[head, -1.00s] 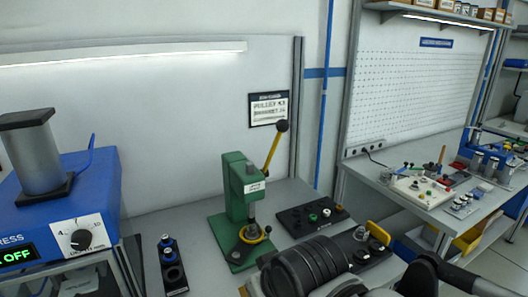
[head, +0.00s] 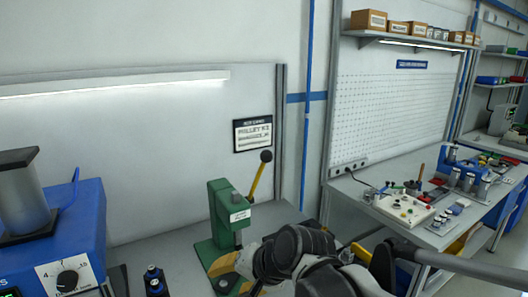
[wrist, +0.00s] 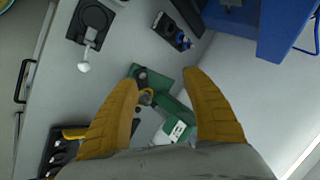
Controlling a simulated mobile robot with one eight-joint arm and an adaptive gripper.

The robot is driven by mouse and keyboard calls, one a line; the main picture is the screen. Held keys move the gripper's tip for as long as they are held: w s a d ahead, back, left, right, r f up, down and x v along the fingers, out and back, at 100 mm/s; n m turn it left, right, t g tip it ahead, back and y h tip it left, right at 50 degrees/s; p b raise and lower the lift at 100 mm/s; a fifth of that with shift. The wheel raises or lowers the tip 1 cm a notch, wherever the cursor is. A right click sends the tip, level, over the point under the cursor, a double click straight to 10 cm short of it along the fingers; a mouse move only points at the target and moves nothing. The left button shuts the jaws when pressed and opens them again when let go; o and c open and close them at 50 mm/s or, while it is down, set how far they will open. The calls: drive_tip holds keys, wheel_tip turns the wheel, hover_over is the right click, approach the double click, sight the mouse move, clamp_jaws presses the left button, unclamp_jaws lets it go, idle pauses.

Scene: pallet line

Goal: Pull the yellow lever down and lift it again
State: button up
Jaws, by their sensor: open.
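The green press (head: 222,215) stands on the bench in the middle of the head view. Its yellow lever (head: 257,180) slants up to the right and ends in a black knob (head: 266,156). My gripper (wrist: 162,80) is open, with its two yellow fingers wide apart in the wrist view. The green press (wrist: 172,118) shows between and beyond them, seen from above. I see nothing held. I cannot make out the lever in the wrist view.
A blue press machine (head: 62,235) stands at the left. A small black holder (head: 154,280) sits between it and the green press. A sign (head: 252,135) hangs on the wall behind the lever. A second bench (head: 425,205) with parts is at the right.

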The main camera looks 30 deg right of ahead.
drive_tip(key=w+d+r+m+t+y+p, duration=0.1)
drive_tip(key=w+d+r+m+t+p, duration=0.25)
drive_tip(key=w+d+r+m, duration=0.45)
drive_tip(key=m+t+h+p, duration=0.1)
drive_tip(key=m+t+p, duration=0.5)
drive_tip(key=m, duration=0.9)
approach(271, 159)
drive_tip(key=w, duration=0.4)
drive_tip(key=w+a, duration=0.1)
drive_tip(key=w, duration=0.7)
drive_tip(key=shift+a+f+b, duration=0.1)
drive_tip(key=shift+a+b, duration=0.3)
